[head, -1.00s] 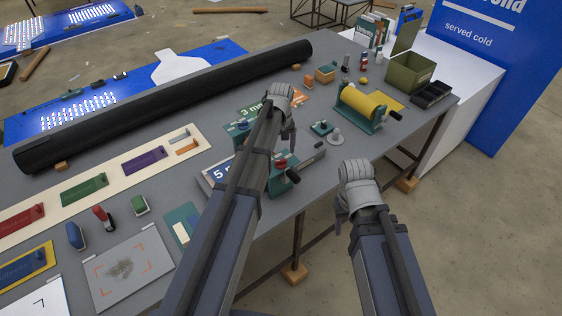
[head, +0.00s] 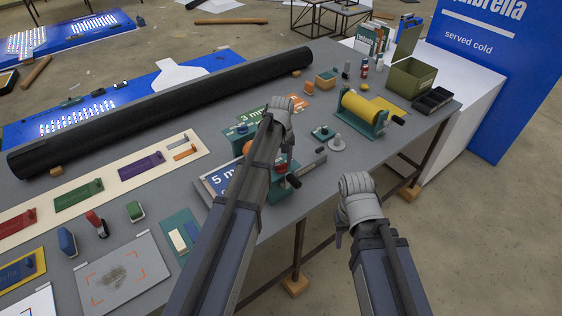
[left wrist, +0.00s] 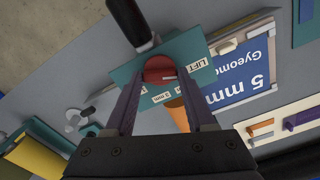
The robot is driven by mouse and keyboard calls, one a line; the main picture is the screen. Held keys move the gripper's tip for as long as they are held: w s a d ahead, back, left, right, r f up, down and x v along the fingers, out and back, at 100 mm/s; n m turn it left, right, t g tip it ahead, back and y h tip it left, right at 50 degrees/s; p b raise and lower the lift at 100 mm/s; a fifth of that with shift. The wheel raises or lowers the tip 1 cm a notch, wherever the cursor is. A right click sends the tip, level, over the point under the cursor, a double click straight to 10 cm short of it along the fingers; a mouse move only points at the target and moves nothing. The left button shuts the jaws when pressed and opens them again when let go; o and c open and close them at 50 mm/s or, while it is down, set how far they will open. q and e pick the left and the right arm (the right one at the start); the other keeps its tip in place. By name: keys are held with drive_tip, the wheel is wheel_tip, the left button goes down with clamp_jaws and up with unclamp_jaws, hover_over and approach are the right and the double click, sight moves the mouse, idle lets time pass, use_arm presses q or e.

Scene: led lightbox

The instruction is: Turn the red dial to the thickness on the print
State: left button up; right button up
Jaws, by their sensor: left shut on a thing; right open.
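A blue print (left wrist: 245,75) reading 5 mm lies next to the device, and also shows in the head view (head: 217,180). My right gripper (head: 340,238) is open and empty beyond the table's front edge, its fingers mostly hidden.
A dark crank handle (left wrist: 130,20) sticks out of the device, close to my left gripper. A yellow roller (head: 365,104) stands to the right. A long black roll (head: 150,115) lies along the back.

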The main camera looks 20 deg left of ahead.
use_arm(q)
clamp_jaws()
drive_tip(key=m, duration=0.4)
drive_tip(key=shift+m, duration=2.3)
drive_tip(key=o, duration=0.6)
unclamp_jaws()
